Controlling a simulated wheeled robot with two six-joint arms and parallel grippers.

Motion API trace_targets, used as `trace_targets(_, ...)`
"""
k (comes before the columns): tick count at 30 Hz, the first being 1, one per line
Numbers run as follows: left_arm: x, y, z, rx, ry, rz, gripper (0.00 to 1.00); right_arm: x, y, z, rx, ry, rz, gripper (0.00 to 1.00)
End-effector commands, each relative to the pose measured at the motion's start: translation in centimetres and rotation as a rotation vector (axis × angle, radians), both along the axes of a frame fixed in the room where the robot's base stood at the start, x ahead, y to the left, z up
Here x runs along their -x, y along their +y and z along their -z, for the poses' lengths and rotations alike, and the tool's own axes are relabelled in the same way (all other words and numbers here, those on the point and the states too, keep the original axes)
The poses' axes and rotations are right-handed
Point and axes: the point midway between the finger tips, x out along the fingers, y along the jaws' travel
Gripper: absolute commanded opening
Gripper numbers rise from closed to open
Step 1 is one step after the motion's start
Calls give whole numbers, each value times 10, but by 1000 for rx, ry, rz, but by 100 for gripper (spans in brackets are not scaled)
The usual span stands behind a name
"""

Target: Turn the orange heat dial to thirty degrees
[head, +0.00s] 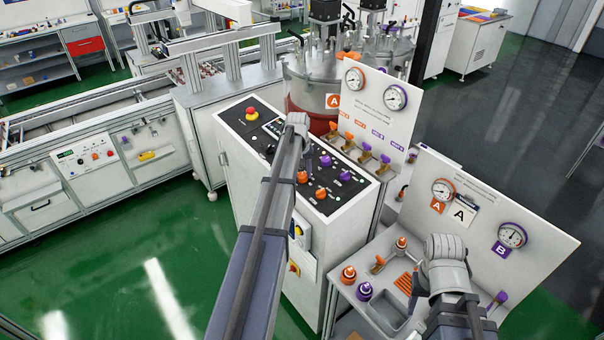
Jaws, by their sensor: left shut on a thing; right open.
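The sloped black control panel (262,140) has orange knobs, one here (303,177) and one nearer its front edge (320,193), with purple knobs (325,160) beside them. My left gripper (297,125) is down over the middle of this panel, shut on a knob that its own arm hides. I take this to be the orange heat dial; its pointer and scale cannot be seen. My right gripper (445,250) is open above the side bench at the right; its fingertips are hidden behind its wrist.
A red emergency button (251,114) stands at the panel's far left. A white gauge board (375,110) with orange and purple valve levers rises behind the panel. The side bench holds orange and purple bottles (348,275) and a second gauge board (480,205). Green floor lies clear at left.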

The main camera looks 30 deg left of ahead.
Motion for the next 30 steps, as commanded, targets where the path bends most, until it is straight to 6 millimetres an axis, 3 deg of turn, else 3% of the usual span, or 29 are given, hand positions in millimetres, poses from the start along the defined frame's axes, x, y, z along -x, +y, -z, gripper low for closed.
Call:
trace_targets(17,1,0,0,-5,-1,31,0,0,0,0,0,0,0,50)
trace_targets(18,1,0,0,-5,-1,31,50,0,0,0,0,0,0,50)
trace_targets(25,0,0,0,-5,-1,31,75,0,0,0,0,0,0,50)
trace_targets(30,0,0,0,-4,-2,30,76,0,0,0,0,0,0,50)
